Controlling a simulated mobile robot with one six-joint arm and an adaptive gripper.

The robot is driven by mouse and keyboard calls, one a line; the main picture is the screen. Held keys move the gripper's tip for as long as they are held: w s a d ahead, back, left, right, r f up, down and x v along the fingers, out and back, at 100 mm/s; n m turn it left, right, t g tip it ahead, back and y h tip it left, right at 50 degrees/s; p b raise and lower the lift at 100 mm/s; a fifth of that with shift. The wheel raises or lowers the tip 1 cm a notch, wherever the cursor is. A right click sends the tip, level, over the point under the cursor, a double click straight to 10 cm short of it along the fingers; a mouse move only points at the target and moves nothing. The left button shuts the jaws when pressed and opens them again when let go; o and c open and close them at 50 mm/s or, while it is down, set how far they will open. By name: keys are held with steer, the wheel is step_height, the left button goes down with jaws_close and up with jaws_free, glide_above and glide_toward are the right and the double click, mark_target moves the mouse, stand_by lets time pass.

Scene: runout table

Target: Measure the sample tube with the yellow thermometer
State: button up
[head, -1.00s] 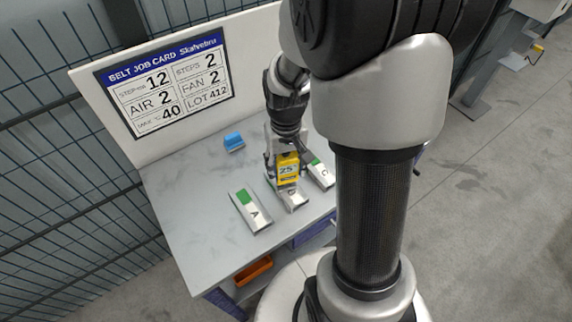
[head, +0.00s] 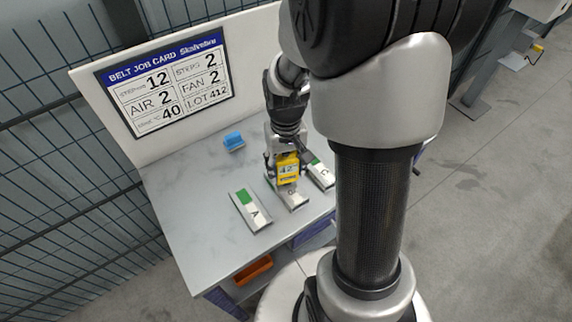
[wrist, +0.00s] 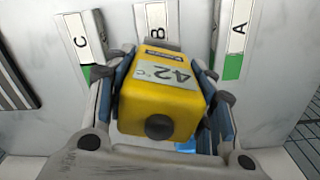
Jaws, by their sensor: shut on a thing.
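The yellow thermometer (head: 287,172) is held in my gripper (head: 285,155) over the middle one of three labelled metal pieces (head: 294,199) on the table. In the wrist view the thermometer (wrist: 160,95) sits between both fingers and its display reads 42 °C. Its tip is hidden, so I cannot tell whether it touches the middle piece. Piece A (head: 253,216) lies to the left and piece C (head: 322,175) to the right in the head view, each with a green end. The middle label is partly hidden. I cannot make out a separate sample tube.
The job card (head: 168,84) behind the table (head: 185,215) shows step 12, air 2, fan 2, lot 412 and 40 on its max line. A blue object (head: 233,141) lies at the back. An orange bin (head: 253,269) is below. The table's left part is clear.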

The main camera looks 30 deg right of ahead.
step_height(320, 180, up, 7)
steer(key=p, duration=0.6)
stand_by(0.3)
steer(key=shift+w, duration=0.1)
